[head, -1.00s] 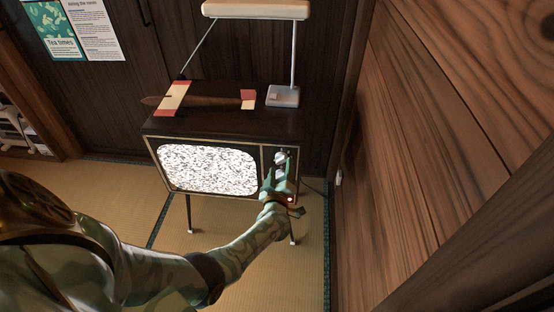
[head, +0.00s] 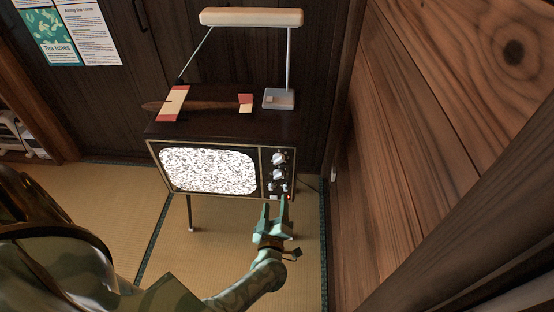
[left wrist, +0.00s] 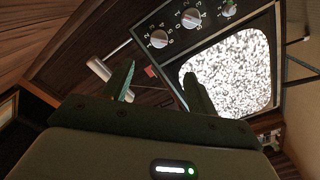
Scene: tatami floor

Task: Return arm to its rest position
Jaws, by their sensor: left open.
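My left arm reaches in from the lower left of the head view. Its gripper (head: 273,222) is open and empty, in front of and below the television's knob panel, with a gap between fingertips and knobs. In the left wrist view the two fingers (left wrist: 160,85) stand apart with nothing between them. The television (head: 210,168) shows grey static and stands on thin legs. Its knobs (head: 278,165) are in a column right of the screen; the wrist view shows numbered knobs (left wrist: 159,39) too. My right gripper is not in view.
On the television lie a dark wooden object with red and cream ends (head: 205,103) and a lamp (head: 278,99). A wooden wall (head: 450,150) rises close on the right. Posters (head: 70,35) hang at the back left. Tatami floor (head: 100,195) is clear left of the television.

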